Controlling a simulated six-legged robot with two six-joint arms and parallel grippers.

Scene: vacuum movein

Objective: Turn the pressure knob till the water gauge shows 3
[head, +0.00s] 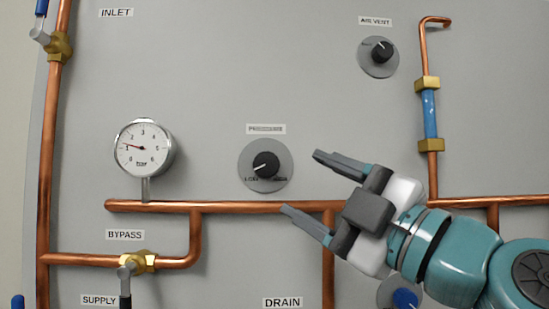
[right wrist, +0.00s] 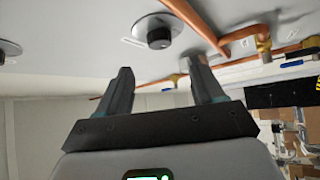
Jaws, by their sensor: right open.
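The pressure knob (head: 266,164) is black on a grey round plate. Its white pointer aims left and slightly down, towards the LOW mark. A black knob on a grey plate, which looks like the same one, shows ahead of the fingers in the right wrist view (right wrist: 159,38). The round white gauge (head: 143,148) reads in bar; its needle points left, near 1. My right gripper (head: 302,182) is open and empty, to the right of the pressure knob and apart from it. Its spread fingers also show in the right wrist view (right wrist: 161,80). My left gripper is not in view.
Copper pipe (head: 240,207) runs across below the knob. The air vent knob (head: 382,52) is at the upper right. The bypass valve (head: 130,263) is at the lower left. A blue knob (head: 405,299) lies below my right arm. The panel around the pressure knob is clear.

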